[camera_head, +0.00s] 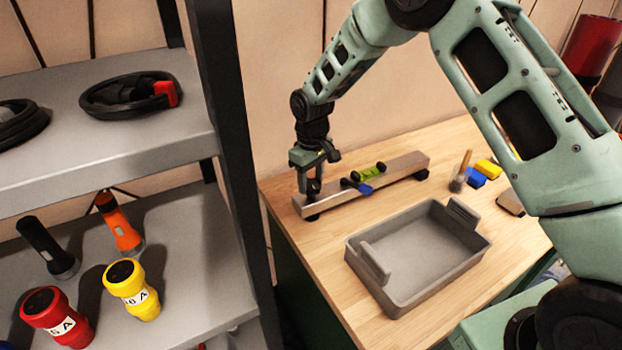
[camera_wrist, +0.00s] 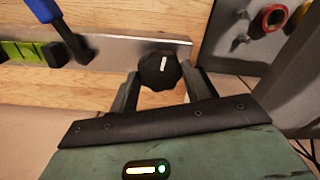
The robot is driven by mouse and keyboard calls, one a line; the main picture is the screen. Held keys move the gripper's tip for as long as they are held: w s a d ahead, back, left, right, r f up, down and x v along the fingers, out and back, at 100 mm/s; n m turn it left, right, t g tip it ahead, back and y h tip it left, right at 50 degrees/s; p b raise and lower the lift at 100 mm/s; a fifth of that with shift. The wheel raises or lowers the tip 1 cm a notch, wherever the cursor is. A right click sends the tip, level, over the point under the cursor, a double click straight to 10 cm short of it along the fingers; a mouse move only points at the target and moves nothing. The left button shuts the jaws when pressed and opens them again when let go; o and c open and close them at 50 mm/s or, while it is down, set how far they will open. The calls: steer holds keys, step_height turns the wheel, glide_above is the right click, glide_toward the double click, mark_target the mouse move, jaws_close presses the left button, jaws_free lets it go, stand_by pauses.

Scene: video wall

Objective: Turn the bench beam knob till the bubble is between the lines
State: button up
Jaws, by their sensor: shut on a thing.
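The metal bench beam (camera_head: 385,179) lies along the back left of the wooden bench. Its black knob (camera_wrist: 160,69), with a white mark on top, sits at the beam's left end in the head view. My gripper (camera_head: 309,190) reaches down over that end and is shut on the knob; in the wrist view the two fingers (camera_wrist: 158,86) stand on either side of it. The green level vial (camera_head: 369,172) sits at the middle of the beam; part of it shows in the wrist view (camera_wrist: 18,51). The bubble is too small to make out.
A blue-handled part (camera_head: 364,188) is on the beam beside the vial. A grey tray (camera_head: 365,287) stands in front. A brush (camera_head: 459,178) and blue and yellow blocks (camera_head: 488,168) lie to the right. A shelf post (camera_head: 236,130) stands close on the left.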

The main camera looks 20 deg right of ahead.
mark_target(312, 183)
steer(key=shift+w+r+n, duration=0.1)
steer(key=shift+r+n, duration=0.05)
steer(key=shift+n, duration=0.35)
steer(key=o, duration=1)
step_height(312, 183, up, 17)
steer(key=shift+d+r+b, duration=0.15)
steer(key=shift+b, duration=1.1)
